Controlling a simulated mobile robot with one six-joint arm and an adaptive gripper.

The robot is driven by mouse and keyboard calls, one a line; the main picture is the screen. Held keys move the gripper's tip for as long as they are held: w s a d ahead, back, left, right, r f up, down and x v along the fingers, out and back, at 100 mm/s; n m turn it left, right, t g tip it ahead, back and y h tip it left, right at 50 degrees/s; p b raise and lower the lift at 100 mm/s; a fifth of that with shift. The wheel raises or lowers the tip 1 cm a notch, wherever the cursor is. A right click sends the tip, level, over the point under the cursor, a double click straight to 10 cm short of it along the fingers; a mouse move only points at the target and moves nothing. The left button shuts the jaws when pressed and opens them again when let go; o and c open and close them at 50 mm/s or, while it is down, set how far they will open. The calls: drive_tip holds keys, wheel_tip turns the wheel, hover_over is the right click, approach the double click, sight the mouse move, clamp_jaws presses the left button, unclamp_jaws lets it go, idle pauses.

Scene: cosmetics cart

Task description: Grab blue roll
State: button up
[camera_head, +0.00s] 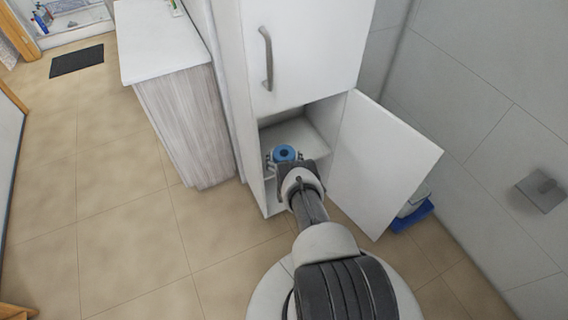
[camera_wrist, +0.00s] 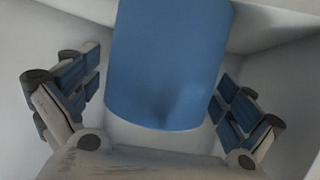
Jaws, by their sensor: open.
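The blue roll (camera_head: 285,152) stands inside the open lower compartment of the white cabinet. It shows as a blue disc with a dark centre in the head view. In the wrist view the blue roll (camera_wrist: 168,65) fills the upper middle, upright. My gripper (camera_head: 284,161) reaches into the compartment at the roll. In the wrist view my gripper (camera_wrist: 160,95) is open, with one finger on each side of the roll. A gap shows between each finger and the roll. The top of the roll is cut off in the wrist view.
The open cabinet door (camera_head: 382,165) stands close to the right of my arm. The closed upper door (camera_head: 305,50) is above the compartment. A white-topped counter (camera_head: 160,40) stands to the left. A blue bin (camera_head: 413,217) is partly behind the open door.

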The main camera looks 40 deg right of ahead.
drive_tip(key=shift+w+d, duration=0.1)
drive_tip(key=shift+c, duration=0.5)
drive_tip(key=c, duration=1.1)
